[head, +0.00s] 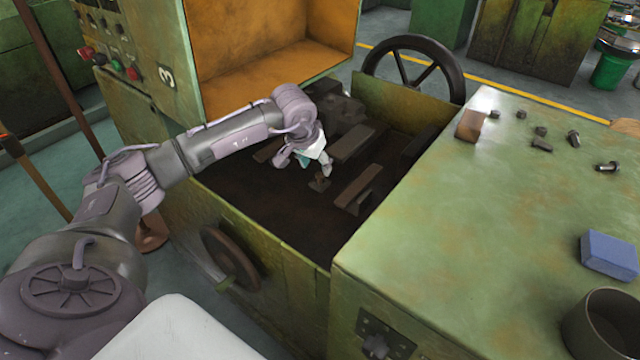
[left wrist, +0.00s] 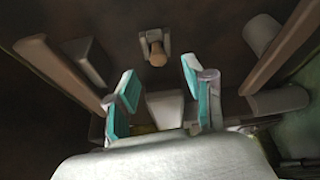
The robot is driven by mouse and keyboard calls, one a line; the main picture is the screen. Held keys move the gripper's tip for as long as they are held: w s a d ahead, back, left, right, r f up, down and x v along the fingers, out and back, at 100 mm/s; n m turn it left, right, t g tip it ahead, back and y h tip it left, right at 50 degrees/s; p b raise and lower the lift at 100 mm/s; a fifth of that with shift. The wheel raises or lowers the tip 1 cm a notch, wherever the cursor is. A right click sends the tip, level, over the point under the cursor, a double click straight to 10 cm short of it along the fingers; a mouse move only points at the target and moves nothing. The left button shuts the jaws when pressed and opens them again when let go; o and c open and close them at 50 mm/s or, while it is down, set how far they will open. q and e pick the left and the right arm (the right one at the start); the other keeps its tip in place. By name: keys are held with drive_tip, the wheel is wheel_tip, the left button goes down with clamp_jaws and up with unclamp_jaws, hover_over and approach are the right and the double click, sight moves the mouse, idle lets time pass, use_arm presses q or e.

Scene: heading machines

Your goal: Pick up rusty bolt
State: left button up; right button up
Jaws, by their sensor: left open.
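A small rusty brown bolt (head: 320,183) sits on the dark floor of the open machine bay (head: 290,215). In the left wrist view the bolt (left wrist: 157,52) shows a brown shank end over a paler, squarish base, beyond the fingertips. My left gripper (head: 305,164) reaches down into the bay, its two fingers spread apart. In the left wrist view its teal-lined fingers (left wrist: 160,82) are open with nothing held between them. The bolt lies just past them, apart from both. My right gripper is not in view.
Brown metal bars (head: 358,187) and dark blocks lie around the bolt in the bay. A green machine top (head: 470,220) at right holds several loose bolts (head: 574,138), a blue box (head: 609,254) and a dark cup (head: 604,325). A handwheel (head: 414,66) stands behind.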

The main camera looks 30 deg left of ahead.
sight(319, 175)
use_arm(q)
drive_tip(key=b+x, duration=0.1)
drive_tip(key=x, duration=0.1)
drive_tip(key=b+x, duration=0.2)
drive_tip(key=shift+s+d+f, duration=0.1)
drive_tip(key=shift+f, duration=0.55)
drive_tip(key=shift+r, duration=0.15)
drive_tip(key=shift+c, duration=0.7)
clamp_jaws()
